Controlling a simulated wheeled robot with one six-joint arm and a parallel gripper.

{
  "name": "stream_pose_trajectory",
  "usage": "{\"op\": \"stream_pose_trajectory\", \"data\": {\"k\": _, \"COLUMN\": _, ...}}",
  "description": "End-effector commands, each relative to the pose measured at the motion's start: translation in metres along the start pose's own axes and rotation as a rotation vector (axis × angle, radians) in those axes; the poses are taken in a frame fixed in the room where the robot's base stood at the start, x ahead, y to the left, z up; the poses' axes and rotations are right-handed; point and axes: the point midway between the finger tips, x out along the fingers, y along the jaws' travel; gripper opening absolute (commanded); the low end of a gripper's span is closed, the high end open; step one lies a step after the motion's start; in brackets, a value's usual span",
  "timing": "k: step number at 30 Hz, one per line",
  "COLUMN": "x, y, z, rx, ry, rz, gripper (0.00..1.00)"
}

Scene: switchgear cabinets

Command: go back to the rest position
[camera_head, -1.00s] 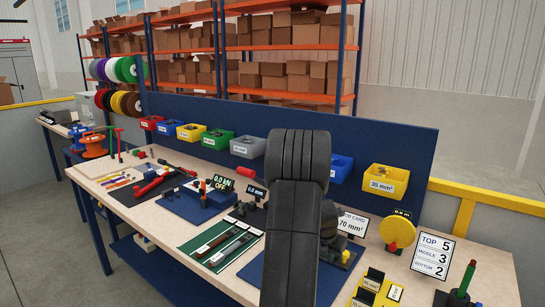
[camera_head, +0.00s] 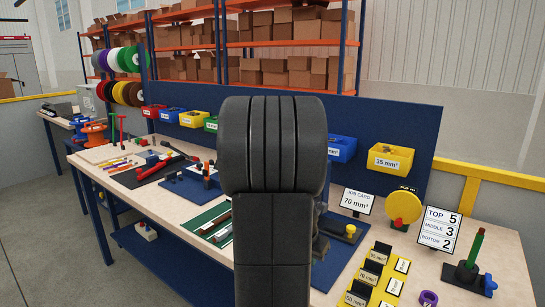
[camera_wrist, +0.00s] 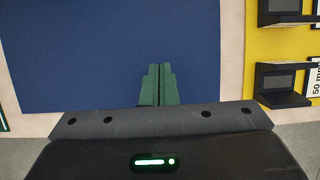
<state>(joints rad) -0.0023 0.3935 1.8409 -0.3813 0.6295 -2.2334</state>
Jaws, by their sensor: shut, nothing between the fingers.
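My gripper (camera_wrist: 158,86) shows in the wrist view with its two green fingers side by side, shut and empty. It is above a blue mat (camera_wrist: 90,50) on the workbench, and the gap to the mat cannot be judged. In the head view my own dark arm stands large in the middle and hides part of the bench; the gripper is not visible there.
The wooden workbench (camera_head: 130,204) carries a job card sign (camera_head: 356,201), a yellow disc (camera_head: 404,207), a yellow holder rack (camera_head: 372,277), a number sign (camera_head: 437,231) and a green post (camera_head: 475,248). Bins, including a yellow one (camera_head: 391,158), hang on the blue back panel.

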Motion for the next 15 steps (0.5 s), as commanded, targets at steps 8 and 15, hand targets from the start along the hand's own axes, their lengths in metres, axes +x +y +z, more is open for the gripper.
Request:
{"op": "stream_pose_trajectory", "data": {"k": 8, "x": -0.042, "y": 0.001, "z": -0.018, "rx": 0.001, "ry": -0.005, "rz": 0.003, "gripper": 0.0}}
{"op": "stream_pose_trajectory", "data": {"k": 15, "x": -0.083, "y": 0.001, "z": -0.019, "rx": 0.001, "ry": -0.004, "rz": 0.003, "gripper": 0.0}}
